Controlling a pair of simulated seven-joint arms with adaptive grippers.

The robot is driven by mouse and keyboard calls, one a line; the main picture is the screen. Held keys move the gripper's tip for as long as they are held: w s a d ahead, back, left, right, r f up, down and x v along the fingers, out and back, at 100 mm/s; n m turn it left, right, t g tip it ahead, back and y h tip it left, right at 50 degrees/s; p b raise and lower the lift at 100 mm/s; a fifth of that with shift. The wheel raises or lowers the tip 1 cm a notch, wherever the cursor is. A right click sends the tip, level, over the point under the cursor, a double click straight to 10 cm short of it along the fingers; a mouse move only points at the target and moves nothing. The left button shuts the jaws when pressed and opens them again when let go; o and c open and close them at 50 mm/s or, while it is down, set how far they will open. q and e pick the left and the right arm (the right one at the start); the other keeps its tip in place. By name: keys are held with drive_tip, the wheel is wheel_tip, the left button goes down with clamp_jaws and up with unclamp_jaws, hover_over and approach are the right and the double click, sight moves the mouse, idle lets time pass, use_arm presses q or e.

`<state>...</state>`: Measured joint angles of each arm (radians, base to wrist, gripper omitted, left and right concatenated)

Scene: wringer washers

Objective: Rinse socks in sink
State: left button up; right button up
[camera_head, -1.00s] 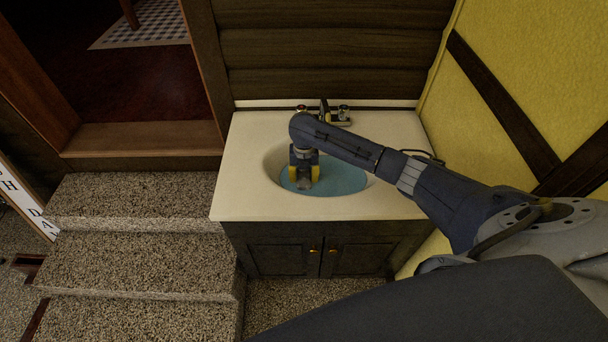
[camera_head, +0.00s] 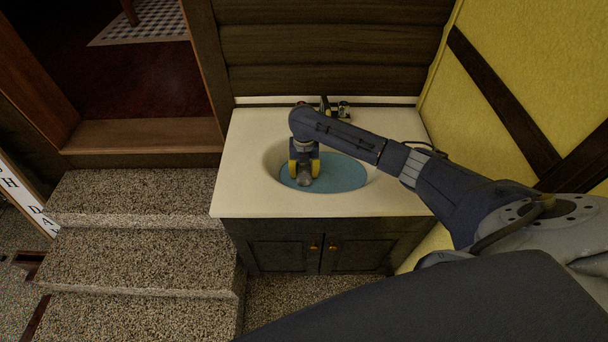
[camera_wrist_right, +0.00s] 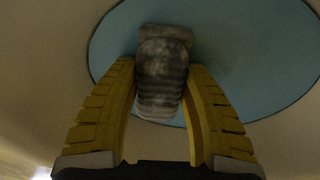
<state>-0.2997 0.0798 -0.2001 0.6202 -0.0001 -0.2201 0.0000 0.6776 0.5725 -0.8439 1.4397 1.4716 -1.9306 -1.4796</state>
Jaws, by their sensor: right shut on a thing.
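The sink (camera_head: 270,160) is an oval basin set in a cream countertop, with blue water (camera_head: 345,174) in it. My right gripper (camera_head: 304,180) points down into the left part of the basin. In the right wrist view its yellow fingers (camera_wrist_right: 162,105) are shut on a grey, mottled sock (camera_wrist_right: 161,75). The sock shows over the blue water; whether it touches the water is hard to tell. In the head view a small grey part of the sock (camera_head: 305,179) shows at the fingertips. My left gripper is not in view.
The faucet (camera_head: 333,108) stands at the back of the counter (camera_head: 240,190), behind my right arm. A dark cabinet (camera_head: 290,252) is below. Speckled steps (camera_head: 140,255) lie to the left, and a yellow wall (camera_head: 540,70) closes off the right.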

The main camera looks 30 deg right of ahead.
idle(0.3)
drive_tip(key=shift+f, duration=0.85)
drive_tip(key=shift+r, duration=0.1)
drive_tip(key=shift+r, duration=0.8)
